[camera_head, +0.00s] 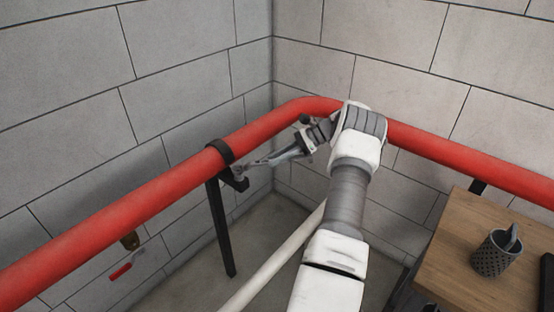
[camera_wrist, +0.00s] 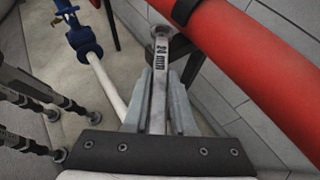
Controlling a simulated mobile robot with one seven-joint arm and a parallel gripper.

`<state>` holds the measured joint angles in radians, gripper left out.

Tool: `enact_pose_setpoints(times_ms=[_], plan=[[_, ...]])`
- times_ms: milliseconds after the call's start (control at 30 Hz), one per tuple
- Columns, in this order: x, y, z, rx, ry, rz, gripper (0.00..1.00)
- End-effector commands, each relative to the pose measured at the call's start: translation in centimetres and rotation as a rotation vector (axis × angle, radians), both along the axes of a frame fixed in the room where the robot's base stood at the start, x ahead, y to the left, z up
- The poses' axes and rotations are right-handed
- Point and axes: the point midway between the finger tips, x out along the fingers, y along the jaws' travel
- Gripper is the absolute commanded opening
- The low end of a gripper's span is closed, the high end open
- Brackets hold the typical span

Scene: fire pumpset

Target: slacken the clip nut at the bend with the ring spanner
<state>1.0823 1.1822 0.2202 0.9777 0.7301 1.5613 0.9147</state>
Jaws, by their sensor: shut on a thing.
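A red pipe (camera_head: 150,198) runs along the left wall, bends at the corner and follows the right wall. A black clip (camera_head: 222,153) wraps it left of the bend, on a dark leg (camera_head: 226,235). My gripper (camera_head: 287,154) is shut on the steel ring spanner (camera_head: 258,162), which points left toward the clip's lower bracket (camera_head: 238,183). In the wrist view, the spanner (camera_wrist: 160,62), marked 24 mm, extends forward between my fingers (camera_wrist: 160,100). Its ring end lies below the clip band (camera_wrist: 184,10), by the leg. I cannot make out the nut or whether the ring is on it.
A wooden table (camera_head: 460,265) with a dark mesh cup (camera_head: 497,254) stands at the right. A white pipe (camera_head: 270,268) slants below my arm; the wrist view shows a blue valve (camera_wrist: 82,38) at its end. The red pipe (camera_wrist: 245,55) passes close right of the spanner.

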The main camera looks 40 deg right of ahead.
Motion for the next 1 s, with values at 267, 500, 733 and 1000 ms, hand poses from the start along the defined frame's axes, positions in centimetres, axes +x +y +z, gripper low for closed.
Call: enact_pose_setpoints(times_ms=[267,500,733,1000], plan=[[0.0,0.0,1.7,0.000,-0.001,0.000,0.00],[0.0,0.0,2.8,0.000,-0.001,0.000,0.00],[0.0,0.0,2.9,0.000,-0.001,0.000,0.00],[-0.1,0.1,2.5,0.002,-0.001,-0.010,0.00]])
